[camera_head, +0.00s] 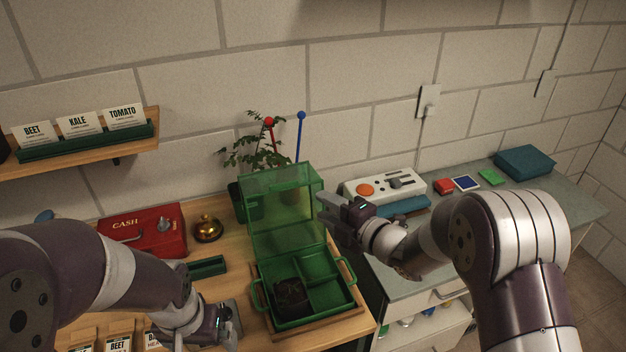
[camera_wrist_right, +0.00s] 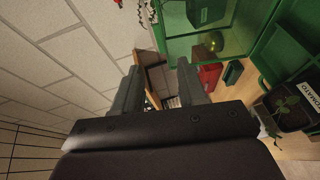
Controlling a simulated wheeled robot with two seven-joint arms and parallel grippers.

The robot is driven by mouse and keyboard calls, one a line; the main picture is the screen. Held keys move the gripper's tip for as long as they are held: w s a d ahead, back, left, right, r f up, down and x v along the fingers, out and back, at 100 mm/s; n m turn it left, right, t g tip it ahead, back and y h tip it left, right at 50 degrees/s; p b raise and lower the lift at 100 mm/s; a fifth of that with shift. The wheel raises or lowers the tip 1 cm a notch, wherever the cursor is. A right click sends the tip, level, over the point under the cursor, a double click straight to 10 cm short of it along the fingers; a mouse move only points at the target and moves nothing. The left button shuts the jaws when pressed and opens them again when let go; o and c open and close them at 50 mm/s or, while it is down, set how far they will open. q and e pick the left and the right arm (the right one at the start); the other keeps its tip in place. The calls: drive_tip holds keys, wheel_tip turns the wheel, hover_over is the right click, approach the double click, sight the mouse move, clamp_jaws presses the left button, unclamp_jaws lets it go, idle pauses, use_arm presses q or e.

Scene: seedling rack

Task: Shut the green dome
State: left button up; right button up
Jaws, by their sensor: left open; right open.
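The green dome (camera_head: 280,190) is a see-through lid standing raised at the back of the green tray (camera_head: 318,312). The tray has several compartments, and a dark pot (camera_head: 290,292) sits in the front left one. In the right wrist view the dome (camera_wrist_right: 180,22) is at the top, and the pot (camera_wrist_right: 290,108) shows a seedling and a TOMATO label. My right gripper (camera_head: 330,217) is open and empty beside the dome's right edge; contact cannot be told. Its fingers (camera_wrist_right: 158,88) also show in the right wrist view. My left gripper (camera_head: 236,325) is open, low and left of the tray.
A red cash box (camera_head: 150,232), a brass bell (camera_head: 207,228) and a small green holder (camera_head: 207,267) are left of the tray. A leafy plant (camera_head: 250,150) and red- and blue-topped stakes stand behind the dome. A white control box (camera_head: 384,185) is on the grey counter at right.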

sight(286, 186)
drive_tip(key=p+x, duration=0.3)
drive_tip(key=x, duration=0.6)
drive_tip(key=shift+w+r, duration=0.1)
drive_tip(key=shift+w+a+p, duration=0.35)
drive_tip(key=shift+w+a, duration=0.4)
drive_tip(key=shift+a, duration=0.35)
drive_tip(key=shift+w+a+f, duration=0.25)
drive_tip(key=shift+w+a, duration=0.05)
drive_tip(key=shift+a, duration=0.1)
drive_tip(key=shift+w+d+f, duration=0.1)
drive_tip(key=shift+w+d, duration=0.05)
drive_tip(key=shift+w, duration=0.05)
drive_tip(key=shift+s, duration=0.1)
clamp_jaws()
use_arm(q)
drive_tip(key=r, duration=0.3)
drive_tip(key=shift+s+a+r, duration=0.1)
drive_tip(key=shift+a+r, duration=0.15)
drive_tip(key=shift+r, duration=0.15)
